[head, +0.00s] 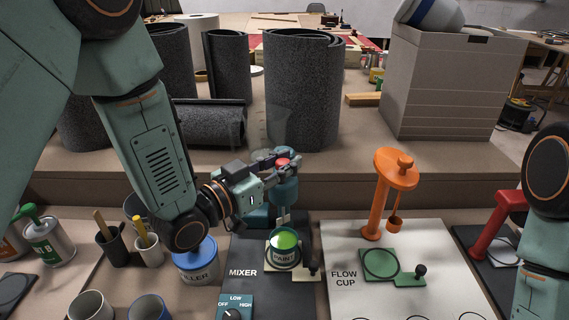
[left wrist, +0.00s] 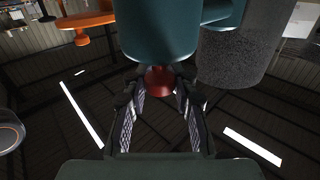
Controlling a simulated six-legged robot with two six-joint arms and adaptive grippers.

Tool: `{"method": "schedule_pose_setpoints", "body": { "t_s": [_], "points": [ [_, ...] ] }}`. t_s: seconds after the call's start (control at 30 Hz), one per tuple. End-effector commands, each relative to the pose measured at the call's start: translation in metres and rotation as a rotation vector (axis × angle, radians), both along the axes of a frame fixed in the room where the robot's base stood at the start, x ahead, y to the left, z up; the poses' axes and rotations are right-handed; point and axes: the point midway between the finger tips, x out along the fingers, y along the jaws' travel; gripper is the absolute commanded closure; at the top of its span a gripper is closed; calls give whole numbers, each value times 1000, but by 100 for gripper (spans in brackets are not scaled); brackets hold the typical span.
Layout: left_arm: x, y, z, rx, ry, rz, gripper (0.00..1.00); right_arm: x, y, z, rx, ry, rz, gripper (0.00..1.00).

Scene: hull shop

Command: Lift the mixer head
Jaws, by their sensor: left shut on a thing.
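The mixer head (head: 286,191) is a teal body with a red knob (head: 283,162) on it. It stands above an open paint can (head: 283,258) with green paint, on the dark mixer panel (head: 243,252). My left gripper (head: 289,168) is shut on the red knob. In the left wrist view the knob (left wrist: 158,79) sits between the two fingertips (left wrist: 160,92), with the teal mixer head (left wrist: 158,30) right behind it. Whether the shaft under the head reaches into the paint is hard to tell. My right arm shows at the right edge; its gripper is out of view.
A filler can (head: 197,266) and tool cups (head: 149,250) stand left of the mixer. A speed dial (head: 234,311) is in front. The orange flow cup stand (head: 374,210) is to the right. Dark rolls (head: 300,95) stand on the ledge behind.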

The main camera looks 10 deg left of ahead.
Motion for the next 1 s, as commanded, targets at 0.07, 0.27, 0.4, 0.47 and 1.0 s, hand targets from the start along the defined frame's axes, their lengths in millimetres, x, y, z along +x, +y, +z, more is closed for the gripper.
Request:
{"method": "schedule_pose_setpoints", "body": {
  "t_s": [0.07,0.27,0.4,0.47,1.0],
  "points": [
    [-1,0,8,-2,2,2,100,0,0,8,0,0,0,56],
    [0,1,10,-4,-2,2,100,0,0,7,0,0,0,56],
    [0,1,10,-5,-5,2,100,0,0,7,0,0,0,56],
    [0,1,10,-4,-6,2,71,0,0,7,0,0,0,56],
    [-1,1,8,-1,0,1,52,0,0,7,0,0,0,56]
  ]
}}
